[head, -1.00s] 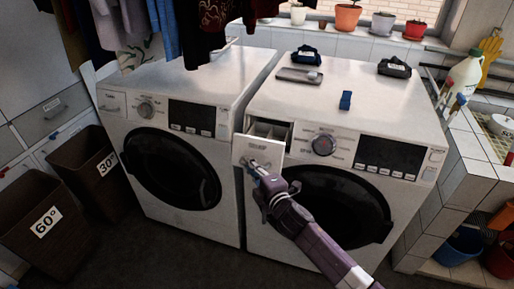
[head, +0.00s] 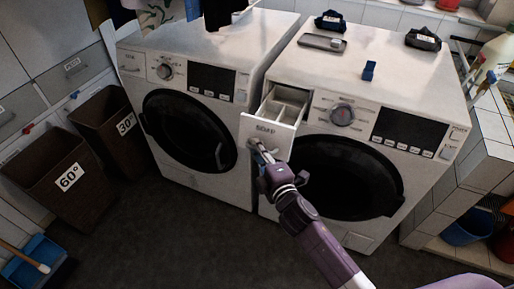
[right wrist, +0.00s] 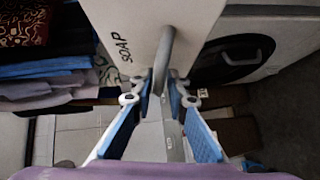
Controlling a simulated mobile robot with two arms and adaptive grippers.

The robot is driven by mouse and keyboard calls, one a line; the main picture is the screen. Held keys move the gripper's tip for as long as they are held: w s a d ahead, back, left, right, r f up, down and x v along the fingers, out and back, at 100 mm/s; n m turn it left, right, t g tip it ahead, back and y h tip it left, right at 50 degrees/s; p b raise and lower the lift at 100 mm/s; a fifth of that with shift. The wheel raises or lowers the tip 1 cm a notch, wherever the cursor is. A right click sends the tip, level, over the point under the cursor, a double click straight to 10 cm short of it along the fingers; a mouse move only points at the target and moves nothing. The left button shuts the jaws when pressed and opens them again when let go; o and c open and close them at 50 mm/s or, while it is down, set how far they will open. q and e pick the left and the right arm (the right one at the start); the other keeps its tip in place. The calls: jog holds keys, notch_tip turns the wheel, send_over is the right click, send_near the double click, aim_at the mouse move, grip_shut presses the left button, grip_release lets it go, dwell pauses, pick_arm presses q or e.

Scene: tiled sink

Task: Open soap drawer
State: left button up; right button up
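The soap drawer (head: 268,130) is the white drawer marked SOAP at the upper left of the right washing machine (head: 345,110). It is pulled out, and its inner compartments show from above. My right gripper (head: 259,150) is at the front of the drawer. In the right wrist view, the drawer front (right wrist: 140,25) carries a grey bar handle (right wrist: 166,55). The fingertips of my right gripper (right wrist: 161,82) are closed in on the handle's near end, one on each side. My left gripper is not in view.
A second washing machine (head: 190,110) stands to the left. Two brown baskets marked 60° (head: 60,180) and 30° (head: 115,130) stand on the floor farther left. The dark floor (head: 170,240) in front of the machines is clear.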

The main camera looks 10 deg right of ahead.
jog(key=v, duration=1.2)
dwell(0.6)
jog(key=s+d+f+m+g+h, duration=0.1)
jog(key=s+d+f+m+g, duration=0.15)
jog(key=f, duration=0.85)
jog(key=s+d+f+m+g, duration=0.15)
jog(key=s+f, duration=0.25)
jog(key=f, duration=0.7)
jog(key=s+d+f+m+g+h, duration=0.1)
jog(key=s+f+m+g, duration=0.2)
jog(key=f, duration=0.8)
jog(key=s+d+f+m+g, duration=0.1)
jog(key=s+f+m+g, duration=0.1)
jog(key=s+f, duration=0.5)
jog(key=s+d+f+m+g, duration=0.2)
jog(key=s+f, duration=0.5)
jog(key=s, duration=0.7)
jog(key=s+d+f+m+g+h, duration=0.1)
jog(key=s+d+f+m+g, duration=0.1)
jog(key=s+f+m+g, duration=0.2)
jog(key=s+f+m, duration=0.1)
jog(key=s+f, duration=0.2)
jog(key=s, duration=0.4)
jog(key=shift+s+d+m, duration=0.15)
jog(key=shift+s+m, duration=0.05)
jog(key=shift+m, duration=0.1)
